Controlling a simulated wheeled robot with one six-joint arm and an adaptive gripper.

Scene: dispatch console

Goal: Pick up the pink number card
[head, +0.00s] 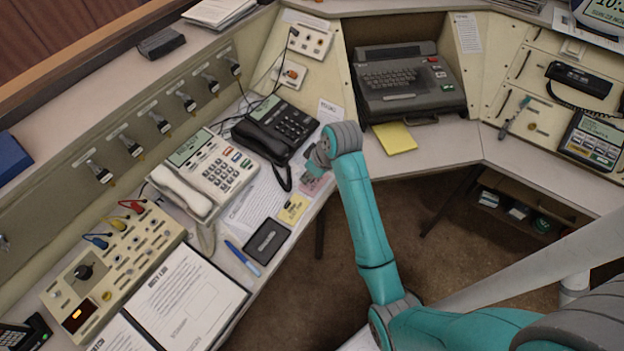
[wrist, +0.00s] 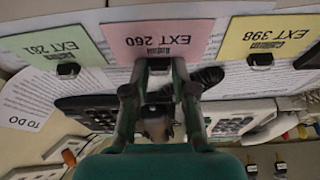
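The pink number card (wrist: 156,40), marked EXT 260, appears upside down at the top middle of the wrist view, with a small black tab (wrist: 159,64) at its near edge. In the head view part of the pink card (head: 313,183) shows below my gripper (head: 318,160), which covers the rest. In the wrist view my gripper (wrist: 159,75) has its two fingers apart, one on each side of the tab. Whether the fingers touch the tab or card cannot be told. A green card (wrist: 55,45) lies left of the pink one and a yellow card (wrist: 262,38) right.
A black desk phone (head: 275,127) and a cream phone (head: 205,175) stand close by on the desk. A yellow card (head: 293,208), a dark pad (head: 267,241) and a blue pen (head: 243,258) lie nearer the front. Open floor lies right of the desk edge.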

